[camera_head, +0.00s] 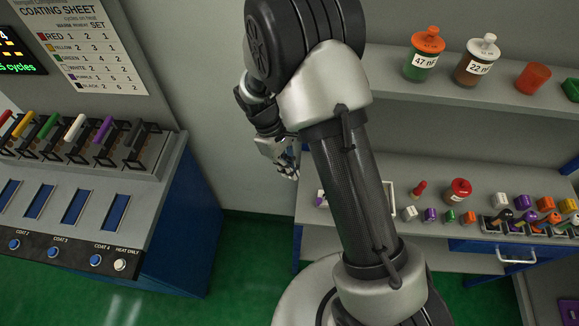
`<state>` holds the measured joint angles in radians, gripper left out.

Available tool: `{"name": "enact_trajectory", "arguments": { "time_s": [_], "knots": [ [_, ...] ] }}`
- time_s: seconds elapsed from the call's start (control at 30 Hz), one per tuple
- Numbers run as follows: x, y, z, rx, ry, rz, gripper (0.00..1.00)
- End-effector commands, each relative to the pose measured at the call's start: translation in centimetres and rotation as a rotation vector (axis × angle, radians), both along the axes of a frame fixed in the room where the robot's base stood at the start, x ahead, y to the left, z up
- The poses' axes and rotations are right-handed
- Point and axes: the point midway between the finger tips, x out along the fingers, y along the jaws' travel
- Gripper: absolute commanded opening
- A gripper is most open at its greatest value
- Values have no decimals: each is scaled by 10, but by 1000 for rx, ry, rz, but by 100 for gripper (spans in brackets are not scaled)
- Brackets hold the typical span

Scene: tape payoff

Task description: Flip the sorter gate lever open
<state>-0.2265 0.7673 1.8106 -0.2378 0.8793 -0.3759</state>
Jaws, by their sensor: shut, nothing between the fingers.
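I cannot make out a sorter gate lever for certain. A row of coloured handles (75,129), red, orange, green, white, purple and black, stands tilted on dark brackets on the console at left. A small red peg-like piece (419,188) stands on the bench at right; I cannot tell whether it is a lever. My gripper (287,168) is small in view behind my arm, between console and bench. It is shut and empty, apart from the handles and the bench items. My arm hides part of the bench's left side.
The console (85,240) has blue slots and buttons along its front. A shelf (400,84) holds labelled jars (424,55). The bench (440,258) carries small coloured blocks, a red-lidded jar (458,191) and a crowded rack at right. Green floor (235,255) lies clear between.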

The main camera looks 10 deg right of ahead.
Motion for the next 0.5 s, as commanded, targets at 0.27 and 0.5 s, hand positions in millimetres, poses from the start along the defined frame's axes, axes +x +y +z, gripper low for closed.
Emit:
{"name": "enact_trajectory", "arguments": {
  "time_s": [0.27, 0.5],
  "knots": [
    [-16, -15, -60, -1, 4, 0, 0],
    [-37, -38, -58, 0, 0, 0, 0]
  ]
}}
